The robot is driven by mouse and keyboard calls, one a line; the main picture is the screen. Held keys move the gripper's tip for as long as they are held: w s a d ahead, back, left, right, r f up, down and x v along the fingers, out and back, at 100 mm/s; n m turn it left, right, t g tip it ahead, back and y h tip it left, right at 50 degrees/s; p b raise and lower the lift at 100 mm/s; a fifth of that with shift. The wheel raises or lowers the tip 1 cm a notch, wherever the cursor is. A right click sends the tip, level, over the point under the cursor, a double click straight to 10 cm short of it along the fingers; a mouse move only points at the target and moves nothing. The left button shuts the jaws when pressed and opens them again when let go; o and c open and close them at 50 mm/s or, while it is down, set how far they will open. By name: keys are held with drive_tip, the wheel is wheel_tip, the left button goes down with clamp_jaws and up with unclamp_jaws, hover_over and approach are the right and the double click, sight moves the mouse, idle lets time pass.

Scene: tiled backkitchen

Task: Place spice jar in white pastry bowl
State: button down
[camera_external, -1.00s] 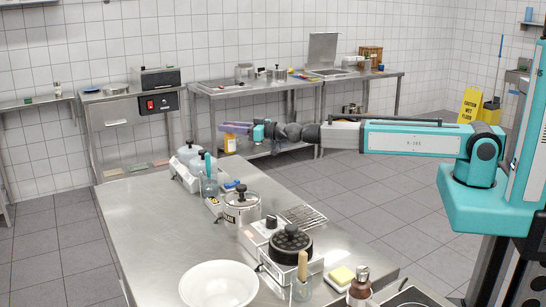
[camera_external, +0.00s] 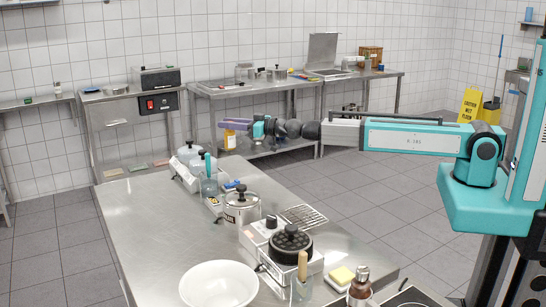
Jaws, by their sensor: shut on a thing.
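My gripper has purple fingers and is shut on the jar's top, which the fingers partly hide. It holds the jar in the air above the far part of the steel table, as seen in the external view. The white pastry bowl (camera_external: 218,287) stands at the near end of the table, well apart from the jar. Its inside looks empty, and the frame's lower edge cuts off its base.
On the steel table (camera_external: 150,220) stand a scale (camera_external: 185,172), a bottle with a teal top (camera_external: 209,183), a lidded pot (camera_external: 241,208) and a black-topped cooker (camera_external: 291,246). A glass with a wooden-handled tool (camera_external: 302,283) is right of the bowl. The table's left side is clear.

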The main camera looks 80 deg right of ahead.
drive_tip(key=shift+a, duration=0.15)
drive_tip(key=s+a+r+n+y+b, duration=0.15)
drive_tip(key=s+a+b, duration=0.25)
drive_tip(key=a, duration=0.7)
drive_tip(key=s+a+r+n+g+y+b, duration=0.1)
drive_tip(key=s+a+n+y+b, duration=0.25)
drive_tip(key=a, duration=0.75)
drive_tip(key=s+a+r+y+b, duration=0.15)
drive_tip(key=s+a+b, duration=0.35)
drive_tip(key=a, duration=0.7)
drive_tip(key=s+a+n+g+y+b, duration=0.2)
drive_tip(key=s+a+b, duration=0.5)
drive_tip(key=s+a, duration=0.4)
drive_tip(key=s+a+n+g+y+b, duration=0.2)
drive_tip(key=s+a+y+b, duration=0.3)
drive_tip(key=s+a, duration=0.6)
drive_tip(key=s+b, duration=0.1)
drive_tip(key=s, duration=0.3)
drive_tip(key=shift+s+f+n+b, duration=0.15)
drive_tip(key=shift+s+n+b, duration=0.2)
drive_tip(key=shift+s+n, duration=0.05)
drive_tip(key=shift+w+y, duration=0.1)
drive_tip(key=shift+y, duration=0.15)
